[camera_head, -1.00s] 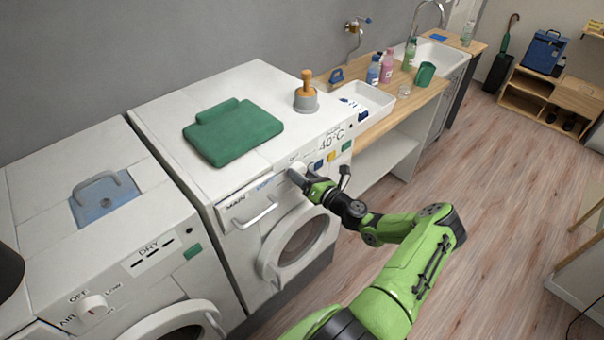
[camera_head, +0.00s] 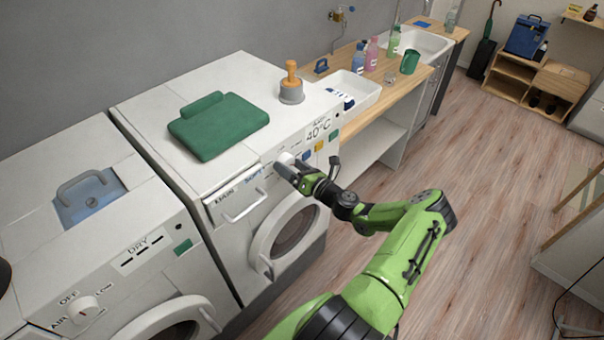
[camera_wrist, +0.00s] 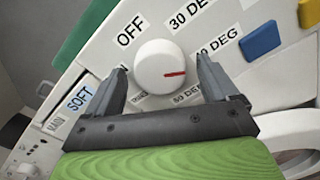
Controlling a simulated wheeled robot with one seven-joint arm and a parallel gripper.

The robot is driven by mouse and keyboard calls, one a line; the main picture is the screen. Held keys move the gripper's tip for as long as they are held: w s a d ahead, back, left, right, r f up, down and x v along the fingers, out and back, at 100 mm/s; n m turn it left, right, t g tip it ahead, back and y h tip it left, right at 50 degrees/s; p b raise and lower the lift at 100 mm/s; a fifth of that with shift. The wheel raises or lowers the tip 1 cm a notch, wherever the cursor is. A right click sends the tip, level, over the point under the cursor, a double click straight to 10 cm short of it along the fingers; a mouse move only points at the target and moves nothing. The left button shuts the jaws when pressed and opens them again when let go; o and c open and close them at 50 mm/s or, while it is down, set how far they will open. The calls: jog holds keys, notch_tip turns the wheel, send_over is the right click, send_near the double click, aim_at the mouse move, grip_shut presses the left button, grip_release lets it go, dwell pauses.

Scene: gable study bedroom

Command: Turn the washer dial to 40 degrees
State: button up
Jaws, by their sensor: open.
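The washer (camera_head: 165,92) is the white machine with a "40°C" card on its front panel. Its round white dial (camera_wrist: 160,66) has a red mark pointing right in the wrist view, between the "40 DEG" label (camera_wrist: 218,42) and the "60 DEG" label (camera_wrist: 188,94), nearer "40 DEG". "OFF" is upper left of the dial and "30 DEG" upper right. My gripper (camera_wrist: 162,74) is open, one finger on each side of the dial, with visible gaps. In the head view my gripper (camera_head: 296,174) is at the washer panel, partly covering the dial (camera_head: 286,158). The right finger partly hides the label area.
Blue and yellow buttons (camera_wrist: 262,40) sit right of the dial. A drawer handle (camera_head: 246,208) is to its left, and the round door (camera_head: 292,232) is below. A green folded cloth (camera_head: 218,126) and an orange-handled object (camera_head: 291,82) are on top.

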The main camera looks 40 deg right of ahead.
jog(key=s+b, duration=0.2)
jog(key=s, duration=1.3)
jog(key=shift+d, duration=0.2)
